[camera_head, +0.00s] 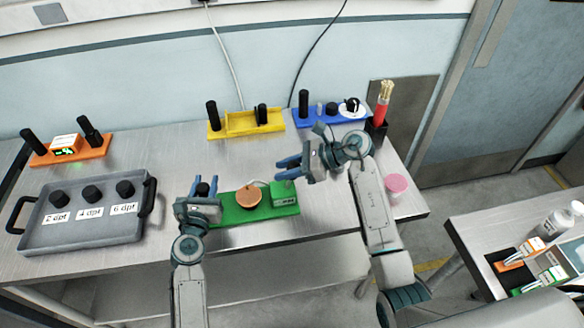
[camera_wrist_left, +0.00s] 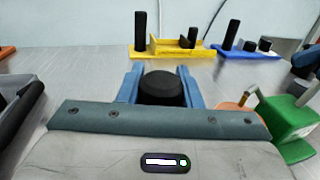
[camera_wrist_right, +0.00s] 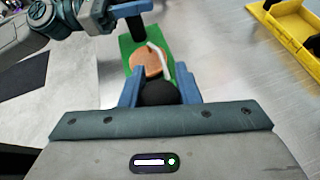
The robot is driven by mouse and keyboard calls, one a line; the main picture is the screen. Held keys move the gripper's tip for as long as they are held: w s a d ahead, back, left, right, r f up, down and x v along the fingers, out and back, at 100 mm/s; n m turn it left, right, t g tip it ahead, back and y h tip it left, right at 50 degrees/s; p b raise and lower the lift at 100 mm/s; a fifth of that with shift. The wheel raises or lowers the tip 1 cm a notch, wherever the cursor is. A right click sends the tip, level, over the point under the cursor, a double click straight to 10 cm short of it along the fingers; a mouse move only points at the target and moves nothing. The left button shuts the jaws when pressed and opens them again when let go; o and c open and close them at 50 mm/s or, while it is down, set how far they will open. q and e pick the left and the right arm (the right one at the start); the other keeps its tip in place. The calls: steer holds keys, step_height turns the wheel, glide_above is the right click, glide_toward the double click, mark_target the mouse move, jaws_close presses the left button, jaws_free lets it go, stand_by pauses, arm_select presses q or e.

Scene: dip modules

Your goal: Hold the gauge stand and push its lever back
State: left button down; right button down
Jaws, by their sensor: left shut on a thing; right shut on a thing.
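The gauge stand (camera_head: 232,213) is a green base with an orange disc (camera_head: 249,199), a green box (camera_head: 286,198) at its right end and a black upright handle (camera_wrist_left: 162,88) at its left end. My left gripper (camera_head: 202,186) is shut on this black handle. A pale lever (camera_wrist_right: 160,62) runs from the disc side toward a black ball knob (camera_wrist_right: 158,93). My right gripper (camera_head: 284,168) is shut on the knob, above the box end. In the right wrist view the box is hidden behind the knob and fingers.
A grey tray (camera_head: 85,238) with black knobs stands at left. An orange stand (camera_head: 92,152), a yellow stand (camera_head: 231,133) and a blue stand (camera_head: 320,124) stand farther back. A pink-lidded jar (camera_head: 397,184) and a black holder (camera_head: 377,131) are at right.

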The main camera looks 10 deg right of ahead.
steer(key=shift+a+f+h, duration=0.15)
steer(key=shift+a+h, duration=0.7)
steer(key=shift+h, duration=0.45)
steer(key=c, duration=1.1)
jaws_free()
steer(key=shift+o, duration=0.2)
steer(key=v, duration=1.2)
steer(key=shift+w, duration=0.1)
